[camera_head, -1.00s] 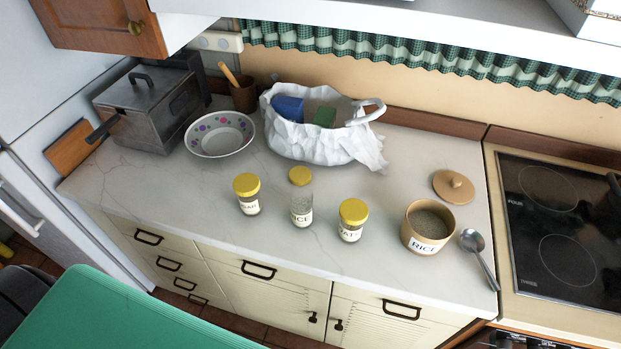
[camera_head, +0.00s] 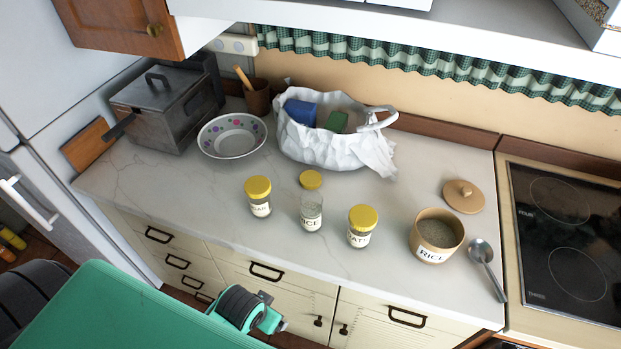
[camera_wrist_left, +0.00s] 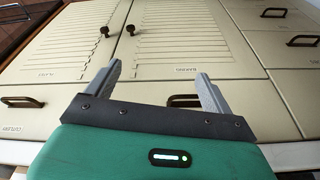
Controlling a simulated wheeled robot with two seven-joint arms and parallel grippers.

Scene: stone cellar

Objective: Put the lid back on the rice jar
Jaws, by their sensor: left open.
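A small glass jar labelled RICE (camera_head: 311,215) stands uncovered on the counter, between two jars with yellow lids. A loose yellow lid (camera_head: 311,179) lies just behind it. A larger tan canister labelled RICE (camera_head: 436,236) stands open at the right, filled with grains. A round tan lid with a knob (camera_head: 463,195) lies behind it. My left gripper (camera_wrist_left: 158,72) is open and empty in the left wrist view, in front of the cabinet doors. In the head view a green and black part of my arm shows below the counter's front edge; its fingers cannot be made out. My right gripper is not in view.
The sugar jar (camera_head: 258,197) and another yellow-lidded jar (camera_head: 361,226) flank the small rice jar. A spoon (camera_head: 486,266) lies right of the canister. A white bag (camera_head: 341,146), bowl (camera_head: 232,136) and metal pot (camera_head: 166,106) stand behind. The front left counter is clear.

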